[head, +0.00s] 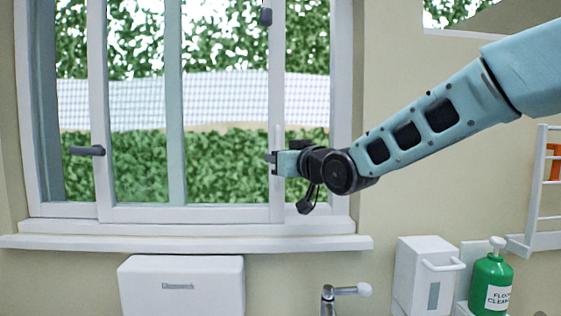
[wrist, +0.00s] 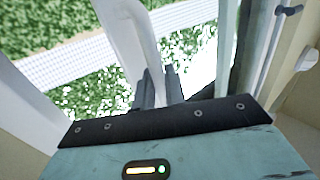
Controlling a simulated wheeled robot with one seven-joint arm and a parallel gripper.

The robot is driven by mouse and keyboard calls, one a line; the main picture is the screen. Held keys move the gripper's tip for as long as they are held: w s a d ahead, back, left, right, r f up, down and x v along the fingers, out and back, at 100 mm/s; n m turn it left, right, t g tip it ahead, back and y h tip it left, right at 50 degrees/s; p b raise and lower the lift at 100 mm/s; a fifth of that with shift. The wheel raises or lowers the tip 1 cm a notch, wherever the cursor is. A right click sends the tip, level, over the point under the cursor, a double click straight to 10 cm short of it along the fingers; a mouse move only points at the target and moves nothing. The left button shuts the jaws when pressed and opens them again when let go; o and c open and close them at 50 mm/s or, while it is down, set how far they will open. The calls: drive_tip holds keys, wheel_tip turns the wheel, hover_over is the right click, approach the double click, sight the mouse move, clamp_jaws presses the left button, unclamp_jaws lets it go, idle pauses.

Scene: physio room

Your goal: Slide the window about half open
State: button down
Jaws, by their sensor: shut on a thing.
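The window has a white frame (head: 340,120) and a sliding sash (head: 190,214) with white uprights. A strip of view to the outside shows between the sash's right upright and the frame's right side. A white upright pull handle (head: 277,135) is on the right upright. My gripper (head: 271,160) is at this handle, shut on it. A pale blue upright (head: 175,120) stands behind the sash.
Dark catches (head: 87,151) sit on the left upright and at the top. A sill (head: 190,242) runs below. Under it are a white box (head: 180,285), a tap (head: 345,291), a dispenser (head: 425,275) and a green cleaner bottle (head: 490,283). A white rack (head: 535,200) is at right.

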drive_tip(key=c, duration=1.6)
unclamp_jaws()
drive_tip(key=shift+o, duration=0.2)
drive_tip(key=b+v, duration=0.3)
drive_tip(key=v, duration=1.4)
drive_tip(key=shift+s, duration=0.25)
drive_tip(key=shift+d+f, duration=0.1)
drive_tip(key=s+a+f+g+h, duration=0.1)
drive_tip(key=s+f+g+h, duration=0.25)
drive_tip(key=f, duration=0.65)
drive_tip(key=s+f+g+h, duration=0.25)
drive_tip(key=s+f, duration=0.25)
drive_tip(key=f, duration=0.5)
drive_tip(key=s+d+f+g+h, duration=0.1)
drive_tip(key=s+f+g, duration=0.3)
drive_tip(key=s, duration=0.5)
drive_tip(key=s+d+f+n+g+h, duration=0.1)
drive_tip(key=s+f+g, duration=0.4)
drive_tip(key=s, duration=0.5)
drive_tip(key=shift+d+f+h, duration=0.55)
drive_tip(key=shift+f+h, duration=0.15)
drive_tip(key=shift+f, duration=0.3)
